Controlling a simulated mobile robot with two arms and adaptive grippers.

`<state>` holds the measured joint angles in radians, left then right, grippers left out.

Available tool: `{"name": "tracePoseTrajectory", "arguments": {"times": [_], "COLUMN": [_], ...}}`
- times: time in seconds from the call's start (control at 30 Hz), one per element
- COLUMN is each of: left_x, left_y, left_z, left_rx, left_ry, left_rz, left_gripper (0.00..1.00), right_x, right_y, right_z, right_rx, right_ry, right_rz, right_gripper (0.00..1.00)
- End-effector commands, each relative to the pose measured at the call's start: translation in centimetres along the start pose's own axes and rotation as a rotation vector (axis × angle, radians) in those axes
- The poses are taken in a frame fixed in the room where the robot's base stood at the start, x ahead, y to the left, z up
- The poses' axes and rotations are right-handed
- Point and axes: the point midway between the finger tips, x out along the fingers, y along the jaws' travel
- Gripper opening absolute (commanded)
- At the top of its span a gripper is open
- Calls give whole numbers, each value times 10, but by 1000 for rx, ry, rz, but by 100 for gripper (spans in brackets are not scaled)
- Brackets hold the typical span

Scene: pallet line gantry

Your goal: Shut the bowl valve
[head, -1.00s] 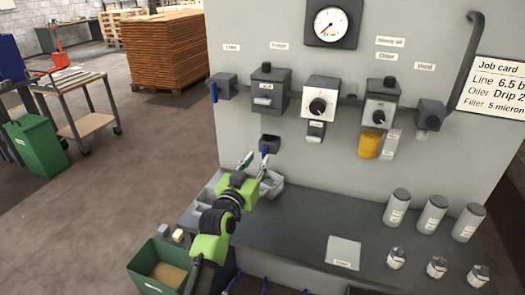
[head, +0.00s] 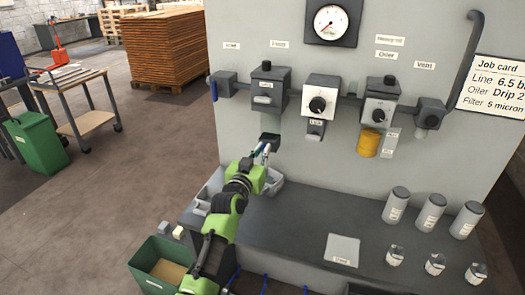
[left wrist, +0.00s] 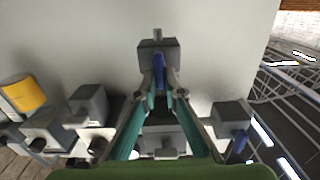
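The bowl valve (head: 270,139) is a small dark block low on the grey panel, below the left filter housing. In the left wrist view it (left wrist: 157,52) shows ahead with its blue lever (left wrist: 158,72) pointing down the picture. My left gripper (head: 262,149) is at this valve. In the left wrist view its two fingers (left wrist: 160,90) lie on either side of the blue lever, close to it. I cannot tell whether they touch it. My right gripper is not in view.
An inlet valve with a blue handle (head: 214,91) is at the panel's left. A gauge (head: 331,23), a regulator (head: 320,97) and an oiler with a yellow bowl (head: 368,143) are on the panel. Grey canisters (head: 430,212) stand on the bench's right. A green bin (head: 160,268) stands at front left.

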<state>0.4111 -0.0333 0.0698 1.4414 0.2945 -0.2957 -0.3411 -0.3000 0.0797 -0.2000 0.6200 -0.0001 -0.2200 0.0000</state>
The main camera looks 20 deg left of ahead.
Motion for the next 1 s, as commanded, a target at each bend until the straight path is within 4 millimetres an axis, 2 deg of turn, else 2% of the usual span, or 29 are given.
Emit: {"name": "tracePoseTrajectory", "arguments": {"times": [0.27, 0.47, 1.0], "left_x": [0, 0, 0], "left_y": [0, -1, -6], "left_z": [0, 0, 2], "left_rx": [-17, -94, -567], "left_ry": [-1, -2, -1], "left_rz": [0, 0, 0], "left_gripper": [0, 0, 0], "right_x": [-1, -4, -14], "right_y": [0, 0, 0], "right_z": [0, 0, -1], "right_rx": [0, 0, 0], "right_ry": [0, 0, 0], "right_rz": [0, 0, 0], "right_gripper": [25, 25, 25]}}
